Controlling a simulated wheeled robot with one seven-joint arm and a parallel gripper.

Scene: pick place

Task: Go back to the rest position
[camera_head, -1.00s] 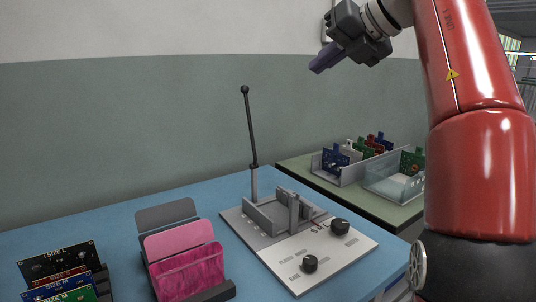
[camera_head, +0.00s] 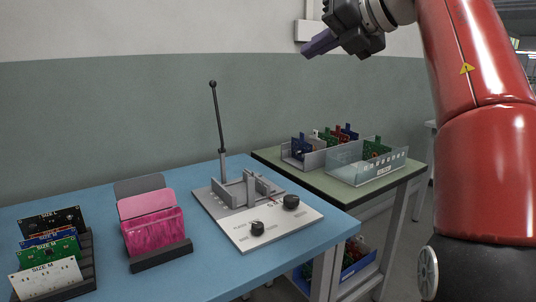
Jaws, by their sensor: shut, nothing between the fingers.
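My gripper (camera_head: 319,44) is at the top of the view, at the end of my raised red arm. Its purple fingers point left and slightly down. They are shut with nothing between them. The gripper is high above the tables and apart from everything on them.
A blue table (camera_head: 207,260) bears a grey fixture (camera_head: 243,188) with an upright black-knobbed lever, a holder with pink pouches (camera_head: 153,232), and a rack of boards (camera_head: 50,276). Behind right, a green table (camera_head: 330,184) bears bins of boards (camera_head: 367,165). A blue crate (camera_head: 358,262) is below.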

